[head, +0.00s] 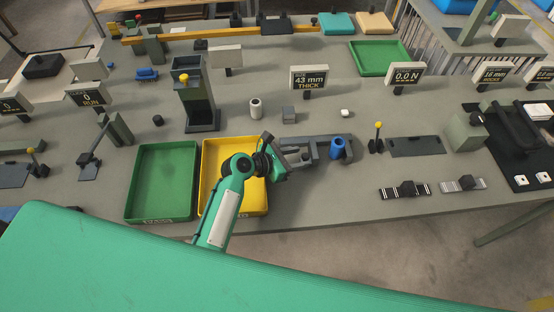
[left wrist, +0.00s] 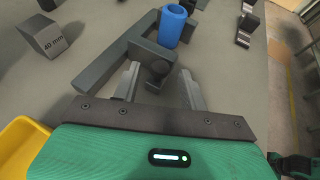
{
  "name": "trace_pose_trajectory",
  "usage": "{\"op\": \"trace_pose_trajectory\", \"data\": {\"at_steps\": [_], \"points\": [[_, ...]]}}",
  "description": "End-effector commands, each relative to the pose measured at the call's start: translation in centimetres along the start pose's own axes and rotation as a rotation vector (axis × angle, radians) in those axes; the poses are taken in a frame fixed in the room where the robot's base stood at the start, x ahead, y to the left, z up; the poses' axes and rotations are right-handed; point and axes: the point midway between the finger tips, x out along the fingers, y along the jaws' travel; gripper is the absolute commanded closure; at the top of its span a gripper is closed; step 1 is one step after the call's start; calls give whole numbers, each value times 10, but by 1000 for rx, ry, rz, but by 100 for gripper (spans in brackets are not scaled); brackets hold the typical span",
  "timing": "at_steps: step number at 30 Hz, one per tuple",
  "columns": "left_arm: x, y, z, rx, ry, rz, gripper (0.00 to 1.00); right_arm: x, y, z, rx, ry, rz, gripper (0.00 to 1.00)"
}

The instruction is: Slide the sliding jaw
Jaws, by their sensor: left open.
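The dark grey measuring frame (head: 318,142) lies on the table, below the "43 mm THICK" sign (head: 309,78). In the left wrist view, its grey bars (left wrist: 112,62) lie ahead of my fingers. A dark round knob (left wrist: 157,69), seemingly on the sliding jaw, sits between my fingertips. A blue cylinder (head: 337,148) stands at the frame's right end; it also shows in the left wrist view (left wrist: 172,25). My left gripper (head: 284,162) is open with its fingers (left wrist: 160,82) on either side of the knob; contact cannot be told. My right gripper is not in view.
A yellow tray (head: 208,207) lies under my left arm, with a green tray (head: 163,208) to its left. A grey block (head: 288,113) marked 40 mm and a pale cylinder (head: 255,108) stand behind the frame. A yellow-tipped lever (head: 377,138) stands to the right.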

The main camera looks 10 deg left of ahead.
Motion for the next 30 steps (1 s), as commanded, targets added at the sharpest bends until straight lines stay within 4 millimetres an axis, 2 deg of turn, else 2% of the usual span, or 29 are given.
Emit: {"op": "trace_pose_trajectory", "data": {"at_steps": [12, 15, 21, 30], "points": [[-88, 0, -3, 0, 2, 2, 57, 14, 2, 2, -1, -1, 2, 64], [-105, 0, -3, 1, 3, 0, 57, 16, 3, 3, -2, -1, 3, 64], [-123, 0, -2, -1, 1, 0, 57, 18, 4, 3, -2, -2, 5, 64], [-126, 0, -1, -2, 1, -1, 57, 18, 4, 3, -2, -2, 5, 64]]}}
